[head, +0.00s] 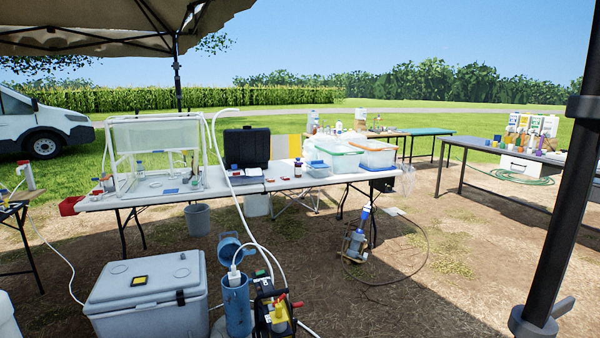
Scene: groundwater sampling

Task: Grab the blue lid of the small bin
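A small clear bin (319,172) stands on the white folding table, near its front edge and right of the middle. Its blue lid (318,164) appears to lie on top of it. At this size I cannot tell how tightly the lid sits. The small bin is in front of and slightly left of a larger clear bin with a green lid (338,146). My gripper is not in view.
A dark bottle (298,168) is left of the small bin. A grey cooler (150,292), blue cylinder (236,305) and pump fill the foreground. A dark pole (562,190) stands at right; bare ground lies between.

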